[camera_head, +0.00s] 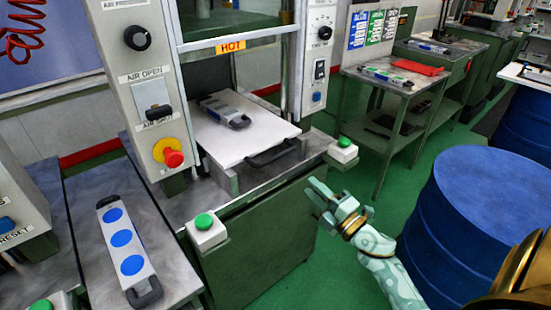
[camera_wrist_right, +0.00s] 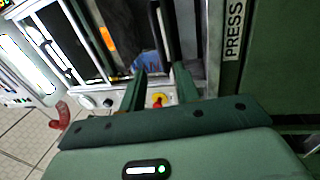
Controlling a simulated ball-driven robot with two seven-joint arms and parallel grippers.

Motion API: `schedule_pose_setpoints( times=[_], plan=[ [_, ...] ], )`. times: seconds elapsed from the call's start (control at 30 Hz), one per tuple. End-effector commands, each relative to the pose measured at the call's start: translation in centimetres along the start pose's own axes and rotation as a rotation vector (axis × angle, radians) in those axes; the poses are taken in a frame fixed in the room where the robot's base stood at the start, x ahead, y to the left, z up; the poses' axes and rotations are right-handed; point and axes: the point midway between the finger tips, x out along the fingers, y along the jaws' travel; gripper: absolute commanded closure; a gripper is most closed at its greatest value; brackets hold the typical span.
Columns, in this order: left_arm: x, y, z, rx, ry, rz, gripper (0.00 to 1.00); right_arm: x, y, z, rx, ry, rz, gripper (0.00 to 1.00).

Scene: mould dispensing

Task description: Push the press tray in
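The press tray (camera_head: 222,146) is a white plate that sticks out of the front of the press, under the orange HOT label. A black handle (camera_head: 270,154) is on its front edge. A grey mould (camera_head: 224,110) lies on the tray. My right gripper (camera_head: 318,196) is in front of the press, to the right of and below the tray handle, apart from it. In the right wrist view its two fingers (camera_wrist_right: 160,82) stand apart with nothing between them. My left gripper is not in view.
Green buttons (camera_head: 204,222) and (camera_head: 343,143) stand on white boxes at the press front. A red stop button (camera_head: 174,158) is on the left column. A mould with blue discs (camera_head: 122,240) lies on the left bench. A blue drum (camera_head: 490,215) stands at right.

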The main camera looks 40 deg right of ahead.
Motion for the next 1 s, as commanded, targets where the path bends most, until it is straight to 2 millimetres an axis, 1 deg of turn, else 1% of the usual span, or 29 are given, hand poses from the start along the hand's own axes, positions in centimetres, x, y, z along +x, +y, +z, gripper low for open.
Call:
schedule_pose_setpoints(
  times=[0.03,0.13,0.3,0.4,0.5,0.6,0.7,1.0],
  plan=[
    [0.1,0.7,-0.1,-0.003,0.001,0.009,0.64,1.1,0.1,0.0,-0.002,0.002,0.005,0.68],
    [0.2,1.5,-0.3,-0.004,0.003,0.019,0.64,3.5,0.1,0.0,-0.002,0.002,0.005,0.68],
    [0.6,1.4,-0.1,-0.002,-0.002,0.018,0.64,8.0,0.0,0.0,-0.002,0.001,0.003,0.68],
    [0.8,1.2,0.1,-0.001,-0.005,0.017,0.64,10.3,0.0,0.0,-0.002,0.001,0.003,0.68],
    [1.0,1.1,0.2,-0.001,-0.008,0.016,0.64,12.1,0.0,0.0,-0.003,0.000,0.002,0.68],
    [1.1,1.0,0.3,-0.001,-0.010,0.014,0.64,13.5,-0.1,0.0,-0.002,0.001,0.002,0.68],
    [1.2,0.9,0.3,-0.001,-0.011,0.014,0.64,14.2,0.0,0.0,-0.002,0.001,0.001,0.68],
    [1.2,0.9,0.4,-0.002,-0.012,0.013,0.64,14.5,0.0,0.0,-0.002,0.000,0.001,0.68]
  ],
)
